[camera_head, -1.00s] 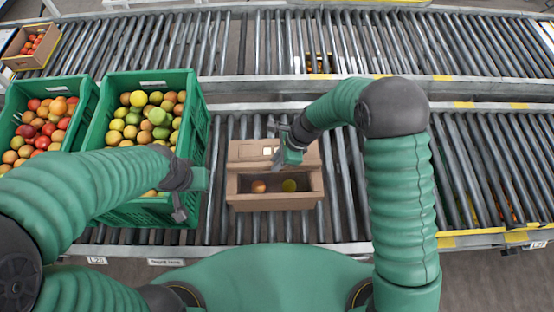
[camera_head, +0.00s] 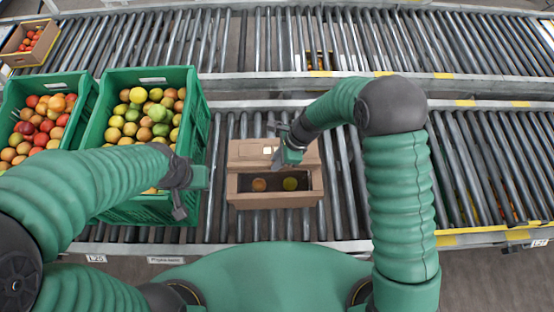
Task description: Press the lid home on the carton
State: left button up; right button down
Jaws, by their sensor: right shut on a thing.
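The brown cardboard carton (camera_head: 245,201) sits on the near roller conveyor in front of me. Its front part is open and shows an orange fruit (camera_head: 259,185) and a yellow-green fruit (camera_head: 290,184) inside. The brown lid (camera_head: 245,151) with a small pale label is over the carton's far side. My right gripper (camera_head: 279,160) is shut on the lid near its right part, and its fingertips are partly hidden by the gripper body. My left gripper (camera_head: 179,212) hangs left of the carton, beside a green crate, apart from the carton; its finger gap is unclear.
The rollers right of the carton (camera_head: 345,190) are clear. A second conveyor behind carries a small carton of red tomatoes (camera_head: 14,47).

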jog(key=shift+f+b, duration=0.9)
jog(key=shift+f, duration=1.1)
dwell(0.7)
jog(key=c, duration=1.3)
grip_release()
jog(key=shift+c, duration=1.4)
notch_tip(320, 180, up, 8)
jog(key=p, duration=0.8)
jog(key=shift+r, duration=0.1)
